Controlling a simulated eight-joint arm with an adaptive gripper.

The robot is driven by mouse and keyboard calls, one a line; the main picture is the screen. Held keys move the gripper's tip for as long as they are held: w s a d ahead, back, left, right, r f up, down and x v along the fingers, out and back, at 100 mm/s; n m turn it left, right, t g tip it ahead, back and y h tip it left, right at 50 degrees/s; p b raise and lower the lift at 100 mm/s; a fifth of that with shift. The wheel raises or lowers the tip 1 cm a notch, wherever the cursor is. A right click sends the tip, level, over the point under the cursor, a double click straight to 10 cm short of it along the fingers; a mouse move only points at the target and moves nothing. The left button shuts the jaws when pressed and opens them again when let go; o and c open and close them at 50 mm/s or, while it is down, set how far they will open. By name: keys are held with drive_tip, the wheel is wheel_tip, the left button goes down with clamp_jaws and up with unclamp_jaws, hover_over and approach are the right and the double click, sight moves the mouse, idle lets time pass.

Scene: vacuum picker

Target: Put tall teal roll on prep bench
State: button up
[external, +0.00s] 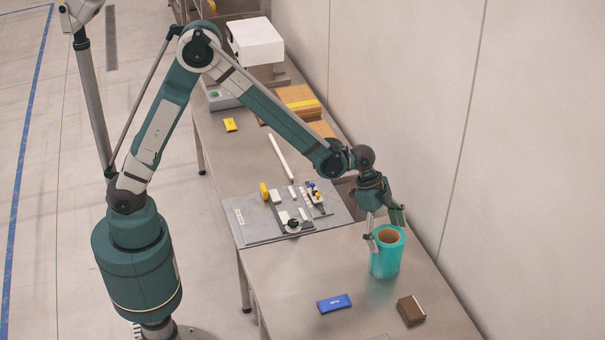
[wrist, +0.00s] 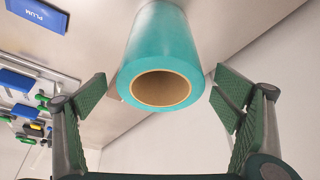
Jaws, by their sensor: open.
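The tall teal roll (external: 386,262) stands upright on a metal bench (external: 290,270), near its wall side. It has a brown hollow core at its top end. My gripper (external: 385,222) is open at the top of the roll, with fingers on either side of it. In the wrist view, the roll (wrist: 160,45) shows between the spread green fingers of my gripper (wrist: 160,92), with gaps on both sides. The frames do not show which surface is the prep bench.
A blue packet (external: 335,303) and a brown box (external: 411,311) lie on the bench nearer the camera. A grey mat (external: 245,222) with several small parts lies farther back. The wall (external: 440,130) runs close along the right side. Bench between mat and packet is clear.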

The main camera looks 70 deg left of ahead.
drive_tip(key=shift+v, duration=2.5)
drive_tip(key=s+a+r+n+t+y, duration=0.2)
drive_tip(key=s+a+r+n, duration=0.3)
drive_tip(key=s+a+r, duration=1.05)
drive_tip(key=s+a+r+n+t+y, duration=0.1)
drive_tip(key=s+a+n, duration=0.2)
drive_tip(key=s, duration=0.9)
drive_tip(key=s+a+r+n+t+y, duration=0.1)
drive_tip(key=s+a+n, duration=0.2)
drive_tip(key=s+a, duration=0.6)
drive_tip(key=s, duration=0.2)
drive_tip(key=shift+s+a+t, duration=0.15)
drive_tip(key=shift+s+t, duration=0.15)
drive_tip(key=shift+s, duration=0.1)
